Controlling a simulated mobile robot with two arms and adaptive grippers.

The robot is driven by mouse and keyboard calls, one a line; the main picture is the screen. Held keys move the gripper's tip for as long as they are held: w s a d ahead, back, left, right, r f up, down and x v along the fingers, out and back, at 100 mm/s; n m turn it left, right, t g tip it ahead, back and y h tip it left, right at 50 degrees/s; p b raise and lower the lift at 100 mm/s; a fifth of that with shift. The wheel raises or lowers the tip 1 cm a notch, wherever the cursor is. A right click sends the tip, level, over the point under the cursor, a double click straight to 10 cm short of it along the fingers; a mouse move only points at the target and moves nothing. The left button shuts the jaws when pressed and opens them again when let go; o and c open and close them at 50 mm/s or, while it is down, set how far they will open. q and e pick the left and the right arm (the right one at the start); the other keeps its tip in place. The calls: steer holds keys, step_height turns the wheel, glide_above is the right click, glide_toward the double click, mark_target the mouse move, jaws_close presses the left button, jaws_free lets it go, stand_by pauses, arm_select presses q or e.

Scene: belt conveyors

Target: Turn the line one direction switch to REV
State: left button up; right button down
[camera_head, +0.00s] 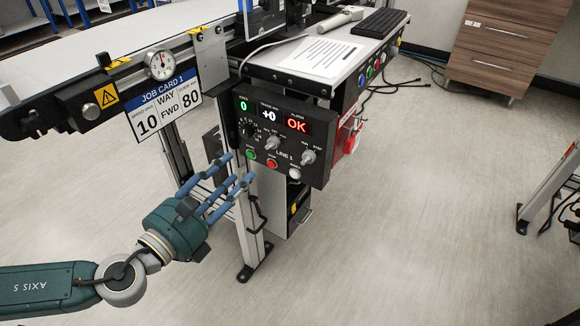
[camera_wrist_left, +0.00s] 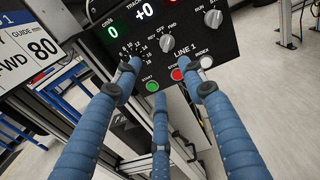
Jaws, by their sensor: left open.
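The black LINE 1 control panel (camera_head: 284,134) hangs on the conveyor end below the work surface. Its direction switch (camera_head: 271,144), a grey knob, sits under REV, OFF and FWD labels and also shows in the left wrist view (camera_wrist_left: 165,41). I cannot tell surely which label it points to. My left gripper (camera_head: 232,172) is open and empty, in front of the panel's lower left, its blue fingers reaching toward the panel. In the left wrist view the fingers (camera_wrist_left: 160,80) spread below the switch, apart from it, partly covering the lower panel. My right gripper is not in view.
Close to the switch are a RUN/STEP knob (camera_head: 308,157), a green START button (camera_head: 250,154), a red STOP button (camera_head: 271,163) and a white INDEX button (camera_head: 294,174). A job card (camera_head: 163,103) reading FWD hangs left.

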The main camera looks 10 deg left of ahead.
mark_target(269, 146)
arm_select(q)
steer(key=shift+m+h, duration=0.4)
steer(key=shift+m, duration=0.1)
steer(key=x, duration=0.3)
steer(key=d+p+x, duration=0.1)
steer(key=x, duration=0.6)
steer(key=shift+d+r, duration=0.3)
steer(key=shift+r, duration=0.1)
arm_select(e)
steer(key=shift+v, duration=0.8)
arm_select(q)
jaws_close()
